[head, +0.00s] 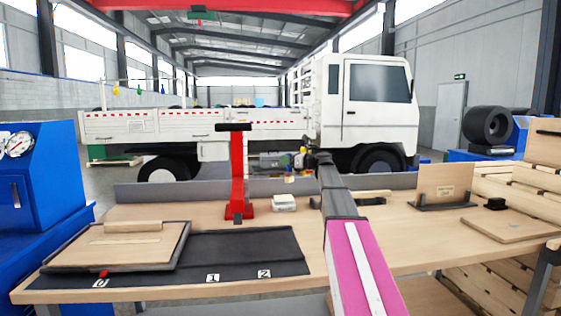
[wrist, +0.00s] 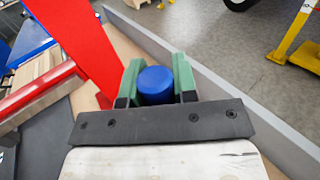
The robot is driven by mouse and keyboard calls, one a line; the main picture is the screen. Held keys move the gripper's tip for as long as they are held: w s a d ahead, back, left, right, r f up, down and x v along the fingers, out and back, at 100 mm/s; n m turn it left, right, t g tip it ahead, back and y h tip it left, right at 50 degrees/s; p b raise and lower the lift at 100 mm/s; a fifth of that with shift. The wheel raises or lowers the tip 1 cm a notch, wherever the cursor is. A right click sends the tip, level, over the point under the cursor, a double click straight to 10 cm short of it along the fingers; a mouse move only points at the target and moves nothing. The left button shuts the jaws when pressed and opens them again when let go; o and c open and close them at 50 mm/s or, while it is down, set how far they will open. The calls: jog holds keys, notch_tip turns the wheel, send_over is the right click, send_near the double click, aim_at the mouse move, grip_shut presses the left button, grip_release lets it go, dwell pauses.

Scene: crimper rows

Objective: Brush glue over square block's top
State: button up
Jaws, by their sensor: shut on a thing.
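In the wrist view my gripper (wrist: 156,88) has its two green fingers closed on a blue round-ended thing (wrist: 156,80). Only its blue end shows; the rest is hidden, so I cannot tell whether it is a brush. In the head view my arm reaches over the bench toward the back, and the fingertips are too small to make out. A small pale box-like thing (head: 284,203) lies on the bench, left of my arm. I cannot tell whether it is the square block. No glue shows clearly.
A red stand (head: 237,175) rises left of my arm. A black mat (head: 235,252) with number cards and a tray (head: 70,265) holding a wooden board lie front left. An upright board (head: 445,183) and a small black block (head: 495,204) are at right. The bench's front right is clear.

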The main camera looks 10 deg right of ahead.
notch_tip(320, 180, down, 6)
jog(key=s+a+g, duration=0.1)
jog(key=a, duration=0.1)
jog(key=shift+a+n+y, duration=0.3)
jog(key=shift+a+n, duration=0.1)
dwell(0.4)
jog(key=shift+s+f, duration=0.1)
jog(key=shift+f, duration=0.95)
dwell(1.7)
jog(key=shift+r, duration=0.15)
dwell(0.4)
notch_tip(320, 180, up, 7)
dwell(0.8)
dwell(0.6)
